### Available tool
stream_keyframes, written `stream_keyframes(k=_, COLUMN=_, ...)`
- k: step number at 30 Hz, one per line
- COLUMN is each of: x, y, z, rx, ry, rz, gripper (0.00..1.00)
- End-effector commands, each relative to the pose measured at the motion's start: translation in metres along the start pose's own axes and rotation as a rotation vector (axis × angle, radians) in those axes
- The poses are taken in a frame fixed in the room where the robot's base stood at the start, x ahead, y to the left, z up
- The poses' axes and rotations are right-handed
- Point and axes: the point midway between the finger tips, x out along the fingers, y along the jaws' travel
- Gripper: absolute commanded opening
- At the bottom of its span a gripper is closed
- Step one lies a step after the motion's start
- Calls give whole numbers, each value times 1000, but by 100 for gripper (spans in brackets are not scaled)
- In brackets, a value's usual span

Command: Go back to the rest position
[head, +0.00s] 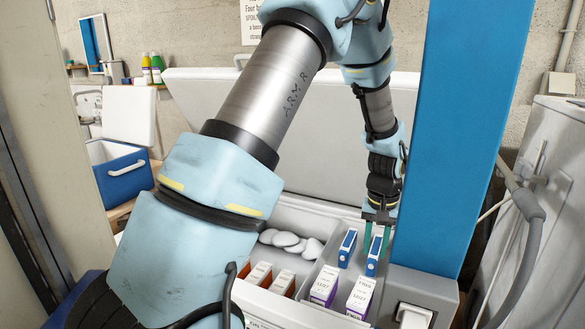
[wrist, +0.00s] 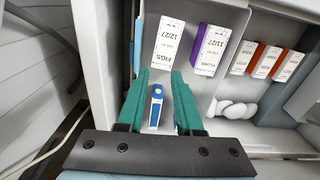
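My gripper (head: 377,238) points down into an open white chest (head: 318,215). Its two green fingers are apart and stand above a small blue and white box (head: 373,262). In the wrist view my gripper (wrist: 160,76) is open, with the blue and white box (wrist: 156,106) between the fingers and gaps on both sides. A second blue and white box (head: 347,247) stands to the left in the head view. I cannot tell how far the fingertips reach down beside the box.
A box marked FIGS (head: 359,297), a box marked PLUMS (head: 325,285), orange-brown boxes (head: 282,283) and white rounded lumps (head: 285,239) lie in the chest. A blue post (head: 455,130) stands close right of my arm. The raised lid (head: 270,130) is behind it.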

Motion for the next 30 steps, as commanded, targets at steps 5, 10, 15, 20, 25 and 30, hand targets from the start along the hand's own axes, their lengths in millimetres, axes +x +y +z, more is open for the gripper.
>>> stream_keyframes(k=5, x=-50, y=-109, z=33, rx=-120, ry=42, rz=-5, gripper=35)
stream_keyframes(k=10, x=-86, y=-192, z=96, rx=-235, ry=81, rz=-15, gripper=35)
stream_keyframes(k=15, x=-102, y=-234, z=154, rx=-318, ry=108, rz=-24, gripper=35)
stream_keyframes(k=20, x=-106, y=-246, z=181, rx=-355, ry=119, rz=-28, gripper=35)
stream_keyframes(k=25, x=-107, y=-248, z=185, rx=-357, ry=120, rz=-28, gripper=35)
stream_keyframes(k=30, x=-107, y=-247, z=184, rx=-356, ry=119, rz=-28, gripper=35)
